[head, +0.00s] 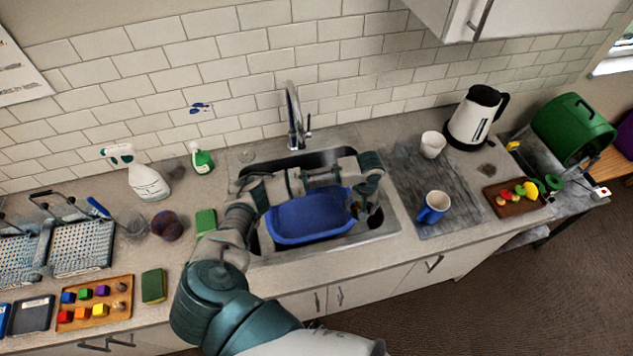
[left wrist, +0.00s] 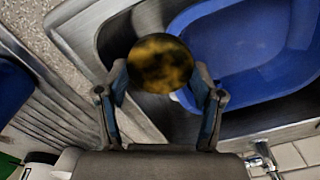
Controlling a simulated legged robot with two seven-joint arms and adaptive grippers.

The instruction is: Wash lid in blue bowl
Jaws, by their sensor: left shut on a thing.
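The blue bowl (head: 310,217) sits in the sink basin; it also fills the upper right of the left wrist view (left wrist: 250,50). My left gripper (head: 365,208) is at the right end of the basin, beside the bowl. In the left wrist view, my left gripper (left wrist: 160,82) is shut on a round, mottled dark and yellow lid (left wrist: 160,62). The lid overlaps the bowl's edge in that view; I cannot tell whether they touch. In the head view the lid is mostly hidden by the gripper. My right gripper is not in view.
The faucet (head: 296,115) stands behind the basin. A blue mug (head: 434,207) and a white cup (head: 432,144) stand on the drainboard to the right, near the kettle (head: 473,118). A green sponge (head: 206,221) lies left of the sink.

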